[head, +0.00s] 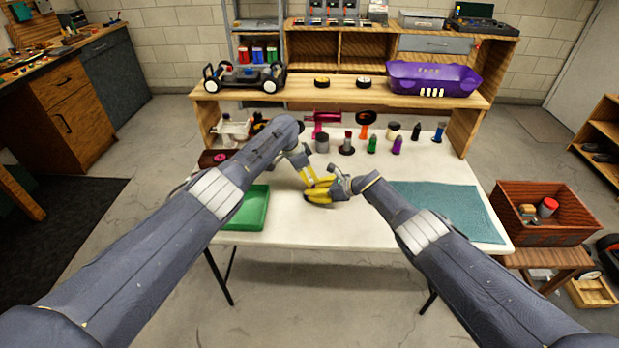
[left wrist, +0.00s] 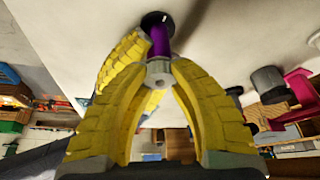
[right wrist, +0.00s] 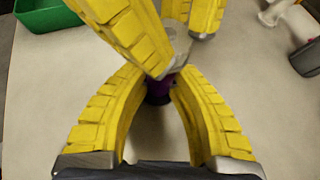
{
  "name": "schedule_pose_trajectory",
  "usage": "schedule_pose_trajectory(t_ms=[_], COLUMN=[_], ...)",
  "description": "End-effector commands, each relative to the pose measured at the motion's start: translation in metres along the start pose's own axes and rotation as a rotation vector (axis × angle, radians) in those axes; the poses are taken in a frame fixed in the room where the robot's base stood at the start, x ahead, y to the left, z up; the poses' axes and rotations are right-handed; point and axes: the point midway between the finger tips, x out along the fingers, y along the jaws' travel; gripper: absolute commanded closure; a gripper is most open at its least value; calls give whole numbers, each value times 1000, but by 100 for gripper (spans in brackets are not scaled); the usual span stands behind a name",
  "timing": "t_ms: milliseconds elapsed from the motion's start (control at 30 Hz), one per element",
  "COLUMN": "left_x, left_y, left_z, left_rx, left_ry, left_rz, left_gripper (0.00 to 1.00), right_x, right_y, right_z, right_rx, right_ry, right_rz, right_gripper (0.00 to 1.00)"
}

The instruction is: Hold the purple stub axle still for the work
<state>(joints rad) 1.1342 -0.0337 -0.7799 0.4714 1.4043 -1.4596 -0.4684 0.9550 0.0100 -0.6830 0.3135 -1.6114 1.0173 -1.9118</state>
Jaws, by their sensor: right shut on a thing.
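The purple stub axle (right wrist: 160,92) stands between the fingertips of my right gripper (right wrist: 160,88), which is shut on it. In the left wrist view the axle (left wrist: 159,40) runs from a dark round base to a grey, holed piece (left wrist: 160,73). My left gripper (left wrist: 161,72) has its fingertips closed around this grey piece at the axle's end. In the head view my left gripper (head: 310,180) and right gripper (head: 325,193) meet over the middle of the white table (head: 300,228). There the axle is hidden by the fingers.
A green tray (head: 250,208) lies left of the grippers and a teal mat (head: 450,208) lies right. Several small upright items, including a green one (head: 372,145) and a purple one (head: 397,145), stand behind.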

Motion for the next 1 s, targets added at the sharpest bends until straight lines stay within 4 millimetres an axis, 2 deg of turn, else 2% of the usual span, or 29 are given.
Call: schedule_pose_trajectory(t_ms=[267, 533, 1000], left_x=[0, -7, -7], left_y=[-1, -13, -13], left_z=[1, 2, 2], left_rx=[0, 31, 32], left_ry=[-2, 1, 3], left_rz=[0, -5, -7], left_gripper=[100, 100, 100], right_x=[0, 0, 1], right_y=[0, 1, 2], right_z=[0, -1, -3], right_rx=[0, 1, 2], right_ry=[0, 1, 3], right_rz=[0, 2, 3], right_gripper=[100, 100, 100])
